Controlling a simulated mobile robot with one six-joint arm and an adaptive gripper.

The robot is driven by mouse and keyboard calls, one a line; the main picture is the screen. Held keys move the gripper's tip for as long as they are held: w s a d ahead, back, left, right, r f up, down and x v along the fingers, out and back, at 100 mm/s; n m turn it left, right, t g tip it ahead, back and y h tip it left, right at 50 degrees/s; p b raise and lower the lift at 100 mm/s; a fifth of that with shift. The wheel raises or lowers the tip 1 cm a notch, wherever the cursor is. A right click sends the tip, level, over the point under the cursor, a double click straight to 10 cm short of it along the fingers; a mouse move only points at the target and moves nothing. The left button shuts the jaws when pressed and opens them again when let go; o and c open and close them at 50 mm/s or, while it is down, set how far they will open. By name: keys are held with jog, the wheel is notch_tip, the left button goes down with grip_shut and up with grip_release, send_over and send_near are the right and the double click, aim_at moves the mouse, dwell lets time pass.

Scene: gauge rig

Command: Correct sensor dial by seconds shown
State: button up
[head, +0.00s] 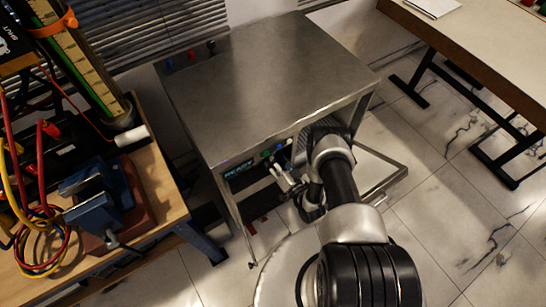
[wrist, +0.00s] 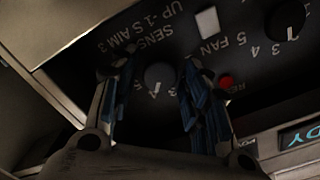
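The sensor dial (wrist: 160,76) is a dark grey round knob on a black panel (wrist: 112,20), seen upside down in the wrist view. Lettering beside it reads "SENS", "UP -1 S" and "AIM 3". A pale mark and partly hidden digits show by the knob; its exact setting is unclear. My gripper (wrist: 156,86) is open, its blue-padded fingers on either side of the dial, with a small gap visible at least on the left. In the head view, my gripper (head: 290,178) is at the rig's front panel. A lit display (head: 238,172) reads "READY"; part of it shows in the wrist view (wrist: 300,135).
The panel also holds a fan dial (wrist: 286,18), a white switch (wrist: 207,22) and a red button (wrist: 226,82) close to the right finger. The steel rig (head: 270,80) has a bare top. A wooden bench (head: 160,205) with a blue vise (head: 98,195) stands left.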

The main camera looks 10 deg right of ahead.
jog(key=shift+o, duration=0.6)
jog(key=shift+s, duration=0.1)
jog(key=v, duration=1.2)
